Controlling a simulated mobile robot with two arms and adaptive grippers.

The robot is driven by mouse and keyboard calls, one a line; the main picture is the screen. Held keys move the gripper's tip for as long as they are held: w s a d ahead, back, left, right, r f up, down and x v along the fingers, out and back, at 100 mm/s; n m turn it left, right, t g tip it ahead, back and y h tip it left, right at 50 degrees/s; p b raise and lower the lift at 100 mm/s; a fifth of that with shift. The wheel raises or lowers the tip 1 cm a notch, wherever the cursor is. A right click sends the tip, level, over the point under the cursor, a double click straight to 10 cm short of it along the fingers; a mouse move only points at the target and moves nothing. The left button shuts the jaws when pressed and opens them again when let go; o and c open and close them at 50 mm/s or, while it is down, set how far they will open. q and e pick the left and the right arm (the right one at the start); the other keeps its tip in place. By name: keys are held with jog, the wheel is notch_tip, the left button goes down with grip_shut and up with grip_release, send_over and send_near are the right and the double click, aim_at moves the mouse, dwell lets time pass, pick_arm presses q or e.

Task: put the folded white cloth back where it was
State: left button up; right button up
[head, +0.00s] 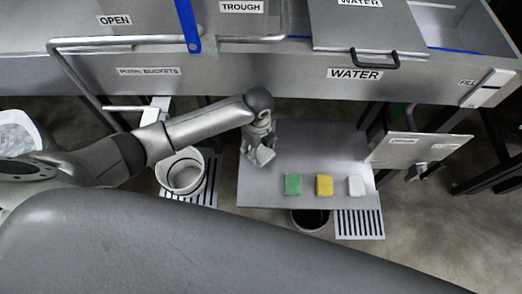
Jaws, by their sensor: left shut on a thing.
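My left gripper (260,148) reaches in from the left and hangs over the left part of a grey board (300,150). It is shut on a small pale thing (264,156), which looks like the folded white cloth; the fingers hide part of it. I cannot tell if it touches the board. A row of small folded-looking pieces lies to the right on the board: green (292,184), yellow (324,186) and white (356,186). My right gripper is not in view.
A metal trough with a "WATER" label (355,74) runs along the back. A white bucket (184,173) stands left of the board on a slatted grate. A dark round container (310,218) sits partly under the board's front edge. A hinged panel (418,148) is at right.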

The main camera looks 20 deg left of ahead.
aim_at(261, 152)
pick_arm(q)
jog(key=shift+w+d+f, duration=0.15)
jog(key=shift+w+f, duration=0.15)
jog(key=shift+f, duration=0.15)
notch_tip(261, 152, down, 3)
jog(key=shift+w+f, duration=0.1)
jog(key=shift+f, duration=0.1)
jog(key=shift+f, duration=0.2)
jog(key=o, duration=1)
